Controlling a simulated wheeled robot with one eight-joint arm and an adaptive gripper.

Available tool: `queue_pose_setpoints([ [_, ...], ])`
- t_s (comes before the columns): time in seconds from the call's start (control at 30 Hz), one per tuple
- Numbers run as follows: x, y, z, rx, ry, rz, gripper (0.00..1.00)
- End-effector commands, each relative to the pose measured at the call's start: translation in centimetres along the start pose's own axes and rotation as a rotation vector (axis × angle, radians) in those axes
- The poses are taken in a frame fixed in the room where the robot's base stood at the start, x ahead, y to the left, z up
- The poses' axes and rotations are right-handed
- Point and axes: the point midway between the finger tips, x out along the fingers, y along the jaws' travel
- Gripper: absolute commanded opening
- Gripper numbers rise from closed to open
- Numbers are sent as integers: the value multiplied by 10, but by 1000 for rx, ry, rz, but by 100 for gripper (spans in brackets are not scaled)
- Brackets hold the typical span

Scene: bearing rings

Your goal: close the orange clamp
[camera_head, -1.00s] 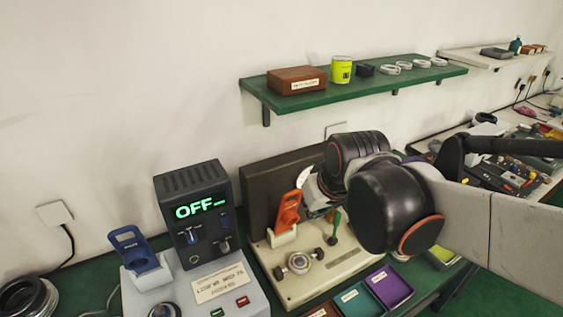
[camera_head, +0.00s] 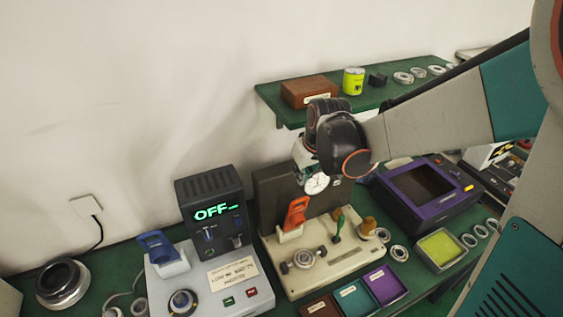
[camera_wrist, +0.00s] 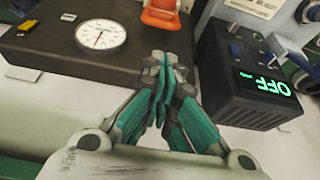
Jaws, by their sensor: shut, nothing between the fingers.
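The orange clamp (camera_head: 296,214) stands upright and tilted on a white mount at the back left of the beige fixture plate (camera_head: 345,264). In the wrist view the orange clamp (camera_wrist: 160,14) shows at the top edge, partly cut off, beyond the fingertips. My gripper (camera_wrist: 164,62) has its teal fingers together with nothing between them. In the head view my wrist hangs above and behind the fixture, to the right of the clamp, and the fingers are mostly hidden there. My gripper is apart from the clamp.
A white dial gauge (camera_head: 316,184) is by the dark upright block (camera_head: 270,190). The control box (camera_head: 210,215) reading OFF stands left of the fixture, with a blue clamp (camera_head: 157,245) beside it. A green shelf (camera_head: 405,88) is above; coloured trays (camera_head: 385,284) lie in front.

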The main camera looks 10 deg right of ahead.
Motion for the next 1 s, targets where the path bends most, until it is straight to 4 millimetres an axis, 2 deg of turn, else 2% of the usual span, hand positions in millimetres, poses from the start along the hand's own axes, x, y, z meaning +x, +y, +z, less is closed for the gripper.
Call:
queue_pose_setpoints([
  [0.27, 1, 0, 0, 0, 0, 0, 0],
  [0.43, 9, 0, 0, 0, 0, 0, 0],
  [1.0, 86, 0, 0, 0, 0, 0, 0],
])
